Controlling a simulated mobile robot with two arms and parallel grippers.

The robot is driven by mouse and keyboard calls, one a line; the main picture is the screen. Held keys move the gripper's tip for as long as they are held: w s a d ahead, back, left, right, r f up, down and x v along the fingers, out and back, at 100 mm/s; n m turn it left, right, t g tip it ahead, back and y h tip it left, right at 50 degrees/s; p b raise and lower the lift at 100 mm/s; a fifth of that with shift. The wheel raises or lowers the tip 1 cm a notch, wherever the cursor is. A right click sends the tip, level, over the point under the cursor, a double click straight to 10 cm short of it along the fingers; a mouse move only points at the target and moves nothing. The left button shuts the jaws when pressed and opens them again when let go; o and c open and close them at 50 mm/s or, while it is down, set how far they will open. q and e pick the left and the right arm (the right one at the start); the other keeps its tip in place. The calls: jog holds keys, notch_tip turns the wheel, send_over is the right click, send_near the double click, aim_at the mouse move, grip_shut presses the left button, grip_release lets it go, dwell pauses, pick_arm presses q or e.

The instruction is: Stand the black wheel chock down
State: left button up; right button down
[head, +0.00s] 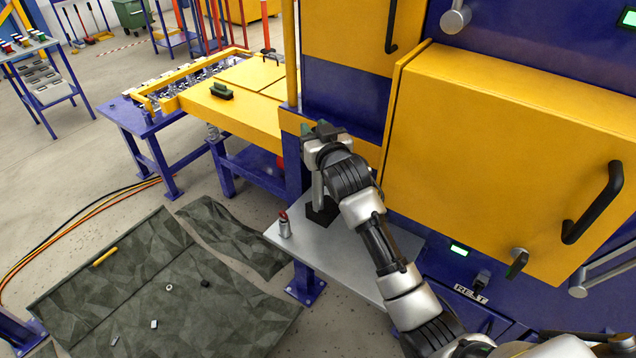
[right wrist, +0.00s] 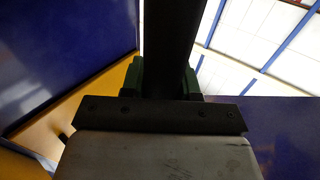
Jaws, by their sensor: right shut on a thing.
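My right gripper (head: 322,130) is up beside the machine's blue and yellow front, above the grey shelf (head: 345,258). Its green fingers are shut on the black wheel chock (right wrist: 172,45), which shows as a dark bar between them in the right wrist view. In the head view the held chock is mostly hidden by the gripper and wrist. A black patch (head: 322,213) lies on the shelf below the wrist; I cannot tell whether it is flat or a block. My left gripper is not in view.
A small silver and red item (head: 284,226) stands at the shelf's left edge. A large yellow door (head: 500,150) with a black handle is right of the arm. A yellow-topped table (head: 240,110) stands behind left. A dark mat (head: 170,290) with small pieces lies on the floor.

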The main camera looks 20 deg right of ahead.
notch_tip(320, 180, down, 3)
jog(key=shift+s, duration=0.15)
notch_tip(320, 180, down, 4)
jog(key=shift+p, duration=0.35)
jog(key=c, duration=0.8)
grip_release()
jog(key=shift+f, duration=0.1)
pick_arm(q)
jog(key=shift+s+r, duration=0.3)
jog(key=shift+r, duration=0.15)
